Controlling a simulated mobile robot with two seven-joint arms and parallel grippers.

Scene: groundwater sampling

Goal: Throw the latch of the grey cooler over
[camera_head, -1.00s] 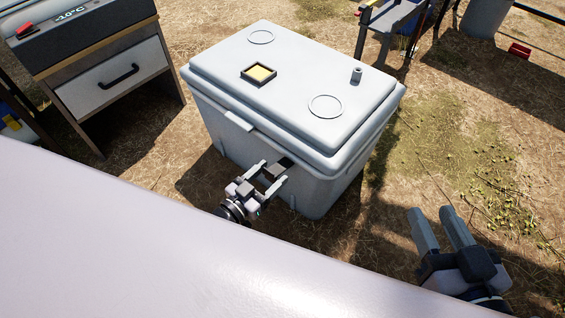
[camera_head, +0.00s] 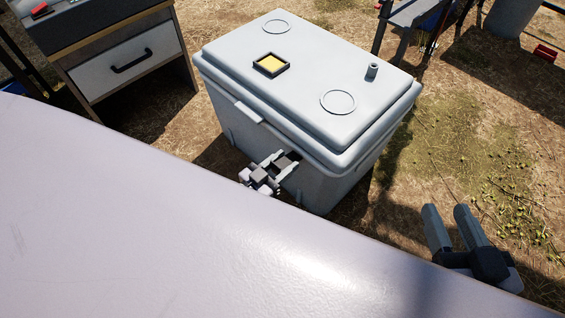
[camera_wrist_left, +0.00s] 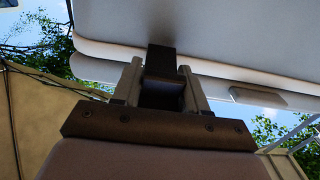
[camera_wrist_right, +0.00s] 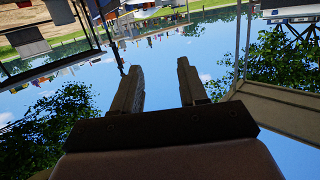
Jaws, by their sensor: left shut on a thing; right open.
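The grey cooler (camera_head: 320,70) stands on the ground with its lid down. Its dark latch (camera_head: 292,155) is on the front wall, just below the lid rim. My left gripper (camera_head: 284,161) is at that front wall, shut on the latch; its fingers partly hide it. In the left wrist view the black latch (camera_wrist_left: 162,60) runs from the lid edge down between the two fingers (camera_wrist_left: 162,88). My right gripper (camera_head: 455,228) is open and empty, apart from the cooler at the lower right. It also shows empty in the right wrist view (camera_wrist_right: 160,85).
A cabinet with a drawer (camera_head: 125,68) stands left of the cooler. A dark-framed stand (camera_head: 405,20) is behind. Dry, grassy ground at the right (camera_head: 485,130) is open.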

